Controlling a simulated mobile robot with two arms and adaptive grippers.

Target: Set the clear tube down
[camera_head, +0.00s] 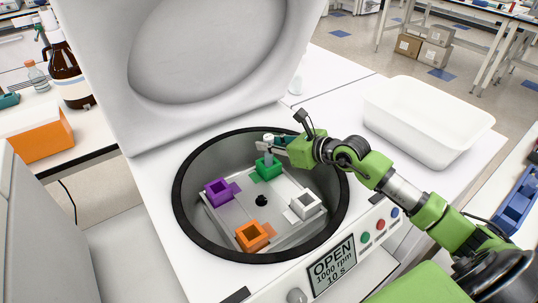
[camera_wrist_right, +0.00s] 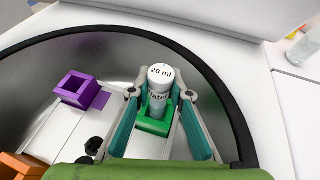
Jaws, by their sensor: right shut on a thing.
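The clear tube (camera_wrist_right: 160,78), with a white cap marked "20 ml" and a partly hidden label, is upright at the green holder (camera_wrist_right: 152,125) inside the open centrifuge. In the head view the tube (camera_head: 268,152) rises above the green holder (camera_head: 268,170) at the back of the rotor. Its lower end is at the holder's opening; I cannot tell how deep it sits. My right gripper (camera_wrist_right: 160,94) is shut on the tube, one finger on each side. It reaches in from the right in the head view (camera_head: 272,147). My left gripper is not in view.
The rotor also carries purple (camera_head: 218,191), orange (camera_head: 251,236) and white (camera_head: 305,205) holders, which look empty. The dark bowl rim (camera_head: 182,222) surrounds them. The raised lid (camera_head: 205,50) stands behind. A white bin (camera_head: 425,115) is at right. The panel (camera_head: 332,271) reads OPEN.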

